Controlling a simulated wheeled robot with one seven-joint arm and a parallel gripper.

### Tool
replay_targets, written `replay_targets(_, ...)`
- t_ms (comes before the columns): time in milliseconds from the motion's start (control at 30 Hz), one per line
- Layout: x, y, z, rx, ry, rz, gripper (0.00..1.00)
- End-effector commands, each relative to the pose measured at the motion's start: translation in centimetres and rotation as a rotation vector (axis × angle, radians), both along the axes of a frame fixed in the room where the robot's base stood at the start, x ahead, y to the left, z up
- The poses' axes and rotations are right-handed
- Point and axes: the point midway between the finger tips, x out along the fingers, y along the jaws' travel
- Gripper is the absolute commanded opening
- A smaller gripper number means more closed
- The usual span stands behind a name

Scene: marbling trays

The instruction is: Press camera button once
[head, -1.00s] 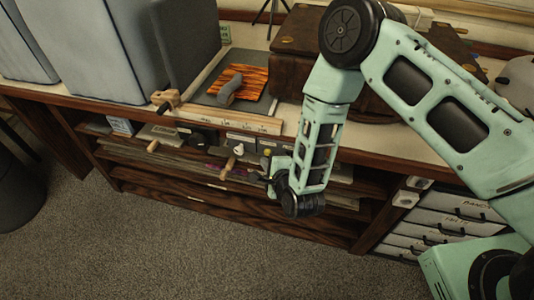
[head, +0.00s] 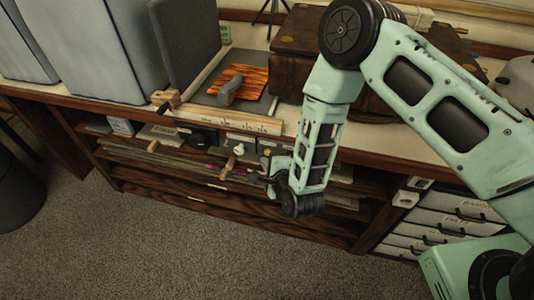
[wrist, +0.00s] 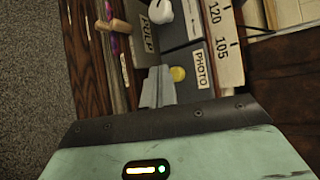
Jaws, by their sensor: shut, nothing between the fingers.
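A round yellow button (wrist: 178,74) sits on a dark box beside a white label (wrist: 200,70) reading PHOTO. It is tiny in the head view (head: 267,153), in front of the shelf under the counter. My gripper (wrist: 158,82) is shut and empty, its grey fingertips next to the button on its left in the wrist view. I cannot tell whether they touch it. In the head view my gripper (head: 262,179) is in front of the shelf, below the button.
A white knob (wrist: 160,11) and a wooden handle (wrist: 114,26) stick out near the gripper. A ruler (head: 235,121) runs along the counter edge. A tray with an orange marbled sheet (head: 246,80) lies on the counter. The carpet (head: 150,240) in front is clear.

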Motion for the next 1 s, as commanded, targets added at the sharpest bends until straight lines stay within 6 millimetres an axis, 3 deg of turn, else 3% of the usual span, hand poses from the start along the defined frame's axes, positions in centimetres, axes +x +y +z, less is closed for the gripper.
replay_targets(1000,0.94,-0.34,0.02,0.0,0.0,0.0,0.0)
